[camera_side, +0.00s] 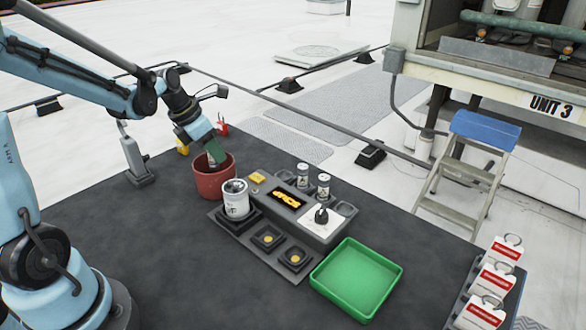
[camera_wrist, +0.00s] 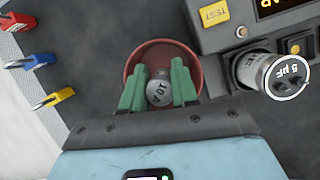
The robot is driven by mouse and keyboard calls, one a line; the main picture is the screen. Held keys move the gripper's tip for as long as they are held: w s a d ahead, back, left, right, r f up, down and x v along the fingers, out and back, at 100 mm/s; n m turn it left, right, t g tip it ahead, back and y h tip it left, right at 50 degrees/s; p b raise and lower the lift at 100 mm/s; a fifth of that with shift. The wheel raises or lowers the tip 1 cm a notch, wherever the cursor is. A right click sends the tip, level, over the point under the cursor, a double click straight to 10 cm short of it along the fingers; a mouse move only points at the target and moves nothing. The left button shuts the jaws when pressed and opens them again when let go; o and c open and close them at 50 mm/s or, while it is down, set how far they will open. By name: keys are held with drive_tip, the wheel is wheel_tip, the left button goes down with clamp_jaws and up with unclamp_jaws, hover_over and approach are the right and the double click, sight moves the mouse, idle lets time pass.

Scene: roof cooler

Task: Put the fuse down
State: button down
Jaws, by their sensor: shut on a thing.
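The fuse (camera_wrist: 159,91) is a small grey-white cylinder with dark lettering on its end, "10 A" as far as I can read. My gripper (camera_wrist: 160,88) has green fingers, one on each side of the fuse, and is shut on it. In the wrist view the fuse shows over the inside of a red bin (camera_wrist: 133,70). In the side view my gripper (camera_side: 214,160) points down into the mouth of the red bin (camera_side: 213,184). Only a sliver of the fuse may show there; whether it touches the bin's floor I cannot tell.
A white capacitor marked 5 µF (camera_wrist: 274,72) stands on the tester close right of the bin; it also shows in the side view (camera_side: 236,199). The tester (camera_side: 318,233) carries a lit display. A green tray (camera_side: 357,279) is empty.

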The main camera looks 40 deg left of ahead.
sight(217, 168)
drive_tip(key=shift+f, duration=2.75)
drive_tip(key=c, duration=1.1)
unclamp_jaws()
drive_tip(key=shift+f, duration=0.1)
drive_tip(key=d+v, duration=0.1)
drive_tip(key=v, duration=1.1)
drive_tip(key=s+d+m+t, duration=0.1)
drive_tip(key=d+m, duration=0.4)
drive_tip(key=m, duration=0.6)
drive_tip(key=s+d+m+t, duration=0.1)
drive_tip(key=d+m, duration=0.3)
drive_tip(key=m, duration=0.7)
drive_tip(key=s+d+m+y, duration=0.1)
drive_tip(key=d+m, duration=0.4)
drive_tip(key=m, duration=0.6)
drive_tip(key=shift+s+d+m+t, duration=0.3)
drive_tip(key=shift+s+m+t, duration=0.1)
drive_tip(key=shift+s, duration=0.4)
